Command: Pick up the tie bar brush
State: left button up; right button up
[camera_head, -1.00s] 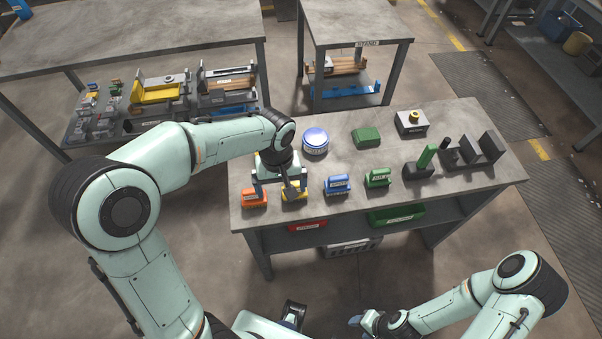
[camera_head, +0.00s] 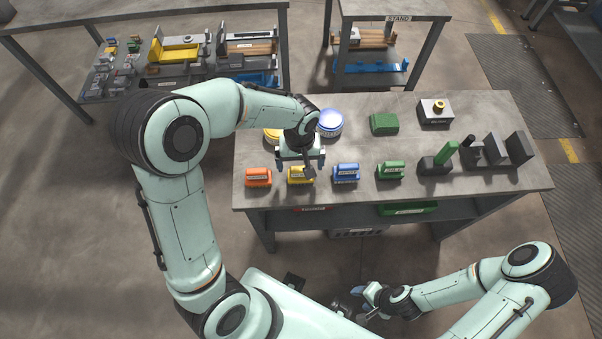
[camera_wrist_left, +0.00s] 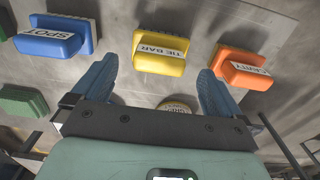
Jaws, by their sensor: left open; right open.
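The tie bar brush (camera_head: 301,176) is a yellow block with a white label, in the front row on the workbench. In the left wrist view the tie bar brush (camera_wrist_left: 160,62) reads "TIE BAR" and lies ahead, roughly midway between the fingers. My left gripper (camera_head: 303,163) is open and empty above and just behind the brush, apart from it; it partly covers the brush in the head view. Its two blue fingers also show in the left wrist view (camera_wrist_left: 157,85). My right gripper (camera_head: 364,303) is open and low, in front of the bench, away from the brush.
An orange brush (camera_head: 258,177) stands left of the yellow one, a blue brush (camera_head: 346,173) and a green brush (camera_head: 391,170) to its right. A blue-lidded round tin (camera_head: 330,123) and a yellow round tin (camera_head: 271,135) stand behind. The bench top (camera_head: 456,192) is bare at front right.

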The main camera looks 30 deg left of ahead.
aim_at(301, 172)
pick_arm(q)
jog(key=f, duration=0.3)
jog(key=shift+s+d+f, duration=0.2)
jog(key=shift+s+f, duration=0.05)
jog(key=shift+f, duration=0.65)
jog(key=c, duration=1)
jog(key=shift+r, duration=0.1)
notch_tip(301, 172, up, 20)
jog(key=shift+f+p, duration=0.1)
jog(key=shift+p, duration=0.8)
pick_arm(e)
jog(key=shift+w+r, duration=1)
jog(key=shift+r, duration=0.2)
pick_arm(q)
jog(key=o, duration=0.5)
jog(key=c, duration=0.3)
